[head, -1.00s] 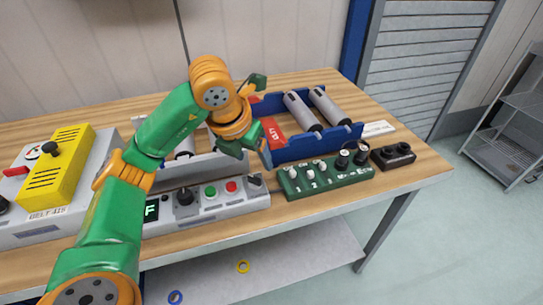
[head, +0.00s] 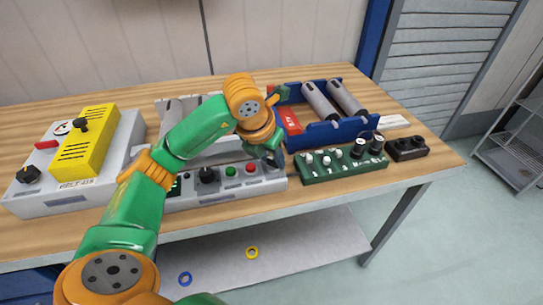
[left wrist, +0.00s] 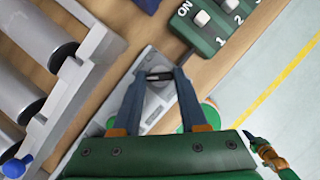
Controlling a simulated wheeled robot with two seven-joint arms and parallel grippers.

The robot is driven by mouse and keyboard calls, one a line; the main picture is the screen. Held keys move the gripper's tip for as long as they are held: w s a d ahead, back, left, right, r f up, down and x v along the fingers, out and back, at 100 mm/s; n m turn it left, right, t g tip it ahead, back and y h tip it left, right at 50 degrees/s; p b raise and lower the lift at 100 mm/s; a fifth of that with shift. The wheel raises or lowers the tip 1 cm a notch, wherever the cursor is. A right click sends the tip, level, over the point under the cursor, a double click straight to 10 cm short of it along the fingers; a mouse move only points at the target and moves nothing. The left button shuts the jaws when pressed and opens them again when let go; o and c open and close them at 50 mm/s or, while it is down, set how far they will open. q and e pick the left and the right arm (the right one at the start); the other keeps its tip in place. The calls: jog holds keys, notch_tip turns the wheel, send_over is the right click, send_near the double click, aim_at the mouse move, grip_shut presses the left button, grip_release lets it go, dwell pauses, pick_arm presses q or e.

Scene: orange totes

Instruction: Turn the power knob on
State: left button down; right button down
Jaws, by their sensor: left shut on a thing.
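The grey control panel (head: 230,192) lies along the table's front edge, with a dark knob, a green button, a red button and a small screen partly behind my arm. In the head view my left gripper (head: 272,158) is over its right end and hides the knob there. In the left wrist view the fingers of my left gripper (left wrist: 159,78) are on either side of this small dark knob (left wrist: 158,75), shut on it. The knob's markings cannot be read.
A green switch box (head: 345,166) stands close right of the panel, with a small black box (head: 405,148) beyond it. A blue bin (head: 325,133) with grey cylinders is behind. A yellow-topped grey unit (head: 85,150) stands left. The table's front edge is near.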

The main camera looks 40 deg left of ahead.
pick_arm(q)
jog(key=m+h, duration=0.1)
jog(key=m, duration=0.1)
jog(key=shift+a+m+b, duration=0.15)
jog(key=shift+m+b, duration=0.15)
jog(key=shift+m, duration=0.1)
jog(key=m, duration=0.1)
jog(key=m+h, duration=0.1)
jog(key=m, duration=0.1)
jog(key=shift+w+r+m+g+h+p, duration=0.1)
jog(key=shift+m+g+h+p, duration=0.2)
jog(key=m+h+p, duration=0.1)
jog(key=m, duration=0.2)
jog(key=shift+a+m+g+p, duration=0.15)
jog(key=shift+m+g+p, duration=0.15)
jog(key=shift+g, duration=0.1)
jog(key=m+g+h+p, duration=0.1)
jog(key=m+p, duration=0.1)
jog(key=m, duration=0.1)
jog(key=shift+w+m, duration=0.15)
jog(key=shift+m, duration=0.15)
jog(key=shift+m+g+p, duration=0.35)
jog(key=shift+m+g, duration=0.15)
jog(key=shift+m, duration=0.6)
jog(key=shift+w+m+g, duration=0.1)
jog(key=shift+m+g, duration=0.3)
jog(key=shift+m, duration=0.6)
jog(key=shift+f, duration=0.2)
